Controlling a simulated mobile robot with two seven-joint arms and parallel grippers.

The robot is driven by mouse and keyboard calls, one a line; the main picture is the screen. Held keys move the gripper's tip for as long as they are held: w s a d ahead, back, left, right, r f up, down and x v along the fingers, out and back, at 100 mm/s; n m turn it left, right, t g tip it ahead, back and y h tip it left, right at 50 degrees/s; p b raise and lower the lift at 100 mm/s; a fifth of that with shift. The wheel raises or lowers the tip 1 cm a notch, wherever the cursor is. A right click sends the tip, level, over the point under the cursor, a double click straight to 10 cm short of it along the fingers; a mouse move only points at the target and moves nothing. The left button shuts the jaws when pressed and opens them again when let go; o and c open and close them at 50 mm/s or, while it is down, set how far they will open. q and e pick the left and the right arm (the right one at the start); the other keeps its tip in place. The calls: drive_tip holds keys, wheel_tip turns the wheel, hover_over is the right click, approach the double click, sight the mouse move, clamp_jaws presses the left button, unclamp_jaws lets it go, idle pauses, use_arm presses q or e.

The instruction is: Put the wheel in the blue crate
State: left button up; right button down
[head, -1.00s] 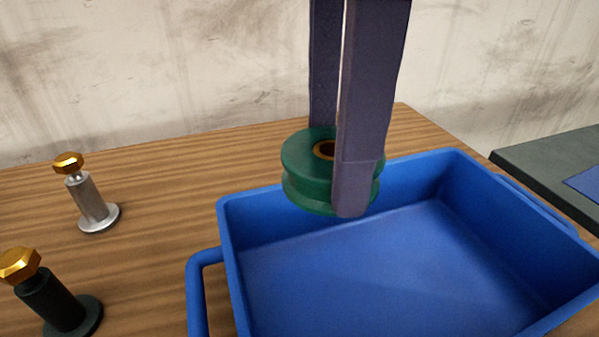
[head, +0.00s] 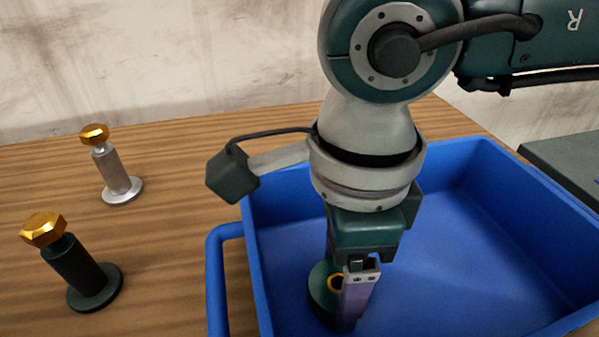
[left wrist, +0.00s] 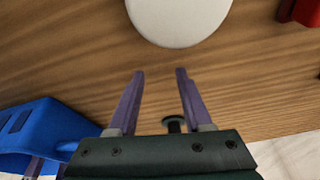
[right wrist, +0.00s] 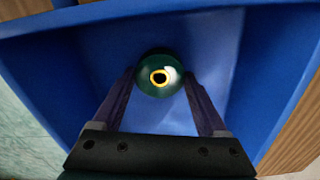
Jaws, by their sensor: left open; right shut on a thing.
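The green wheel (head: 321,291) with a gold-rimmed hub is low inside the blue crate (head: 258,285), near its left side in the head view. My right gripper (head: 349,318) reaches down into the crate and is shut on the wheel. In the right wrist view the wheel (right wrist: 159,74) sits between the two fingertips, with the blue crate floor around it. Whether the wheel touches the floor I cannot tell. My left gripper (left wrist: 160,74) is open and empty above the wooden table, with part of the blue crate (left wrist: 40,125) at the left of that view.
A silver pin (head: 114,172) and a black pin (head: 73,271), both with gold hex heads, stand left of the crate. The left wrist view shows a white round thing (left wrist: 180,18) and a red thing (left wrist: 301,12). A dark surface (head: 565,165) lies at right.

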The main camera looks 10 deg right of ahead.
sight(339, 282)
drive_tip(key=shift+f, duration=0.2)
unclamp_jaws()
drive_tip(key=shift+r, duration=0.15)
wheel_tip(339, 282, up, 12)
drive_tip(key=shift+p, duration=0.35)
drive_tip(key=shift+r, duration=0.1)
